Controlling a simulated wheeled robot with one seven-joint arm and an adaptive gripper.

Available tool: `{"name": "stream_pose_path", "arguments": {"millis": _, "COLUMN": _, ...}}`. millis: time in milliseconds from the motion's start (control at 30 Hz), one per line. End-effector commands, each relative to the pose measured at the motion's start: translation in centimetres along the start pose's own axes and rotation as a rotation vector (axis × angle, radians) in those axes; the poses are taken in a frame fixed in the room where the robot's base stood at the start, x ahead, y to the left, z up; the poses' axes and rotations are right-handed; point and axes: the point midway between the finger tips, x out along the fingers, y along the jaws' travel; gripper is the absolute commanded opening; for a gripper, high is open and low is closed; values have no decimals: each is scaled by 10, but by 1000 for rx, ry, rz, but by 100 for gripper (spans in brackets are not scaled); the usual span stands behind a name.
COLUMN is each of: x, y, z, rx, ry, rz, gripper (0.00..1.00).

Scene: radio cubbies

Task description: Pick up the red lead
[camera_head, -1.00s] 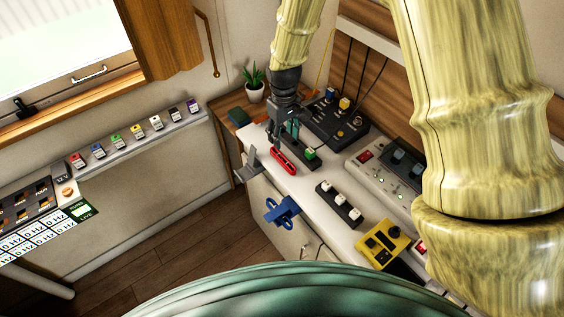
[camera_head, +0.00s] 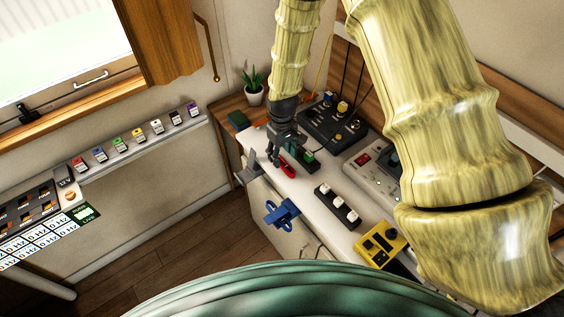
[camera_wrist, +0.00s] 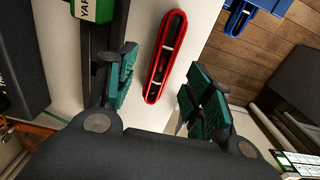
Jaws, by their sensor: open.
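The red lead (camera_wrist: 165,55) is a long red oval loop with dark and pale parts inside, lying on the white counter. In the head view the red lead (camera_head: 288,170) is partly hidden behind my gripper. The lead's lower end reaches close to the gap between the fingertips, nearer the left finger.
A green-topped block (camera_wrist: 92,10) stands close left of the lead. A black block with white knobs (camera_head: 338,205), a yellow box (camera_head: 380,245) and a black console (camera_head: 333,122) are nearby.

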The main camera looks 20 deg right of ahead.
Motion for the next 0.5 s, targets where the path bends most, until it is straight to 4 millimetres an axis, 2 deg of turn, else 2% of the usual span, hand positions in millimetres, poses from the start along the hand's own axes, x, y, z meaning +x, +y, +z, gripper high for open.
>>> {"name": "stream_pose_path", "arguments": {"millis": 300, "x": 28, "y": -1, "z": 2, "rx": 0, "ry": -1, "rz": 0, "gripper": 52}}
{"name": "stream_pose_path", "arguments": {"millis": 500, "x": 36, "y": -1, "z": 2, "rx": 0, "ry": 1, "rz": 0, "gripper": 52}}
